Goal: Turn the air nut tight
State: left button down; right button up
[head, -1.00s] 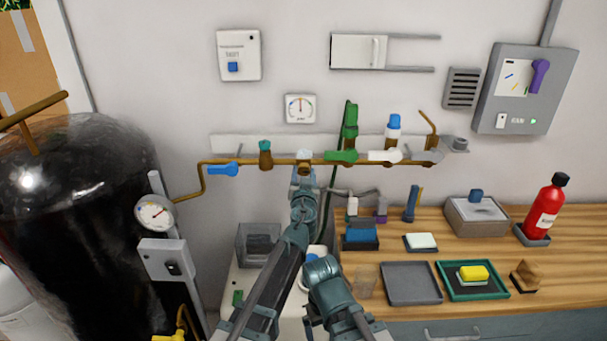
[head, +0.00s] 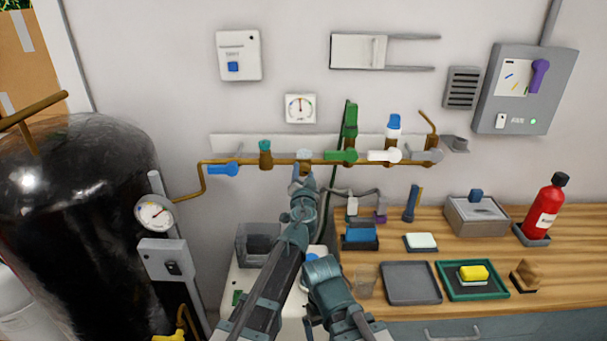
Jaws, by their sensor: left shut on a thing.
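A brass pipe (head: 228,161) runs along the wall with several valves on it. A small pale fitting (head: 304,155), which looks like the air nut, sits on the pipe between the brown-and-teal valve and the green lever. My left gripper (head: 304,170) reaches up from below and is shut on this nut at the pipe. The fingers and wrist cover the lower part of the nut, so its thread is hidden. My right arm is low in the middle of the head view, beside the left forearm, and its gripper fingers do not show.
A blue lever (head: 223,169) is left of the nut; a green lever (head: 341,156) and a white lever (head: 384,156) are close on its right. A round gauge (head: 300,108) hangs above. The wooden bench (head: 410,290) holds trays and a red bottle (head: 545,210).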

pick_arm(q)
jog(key=m, duration=0.7)
dwell(0.6)
jog(key=shift+c, duration=1.5)
grip_release()
jog(key=shift+s, duration=0.1)
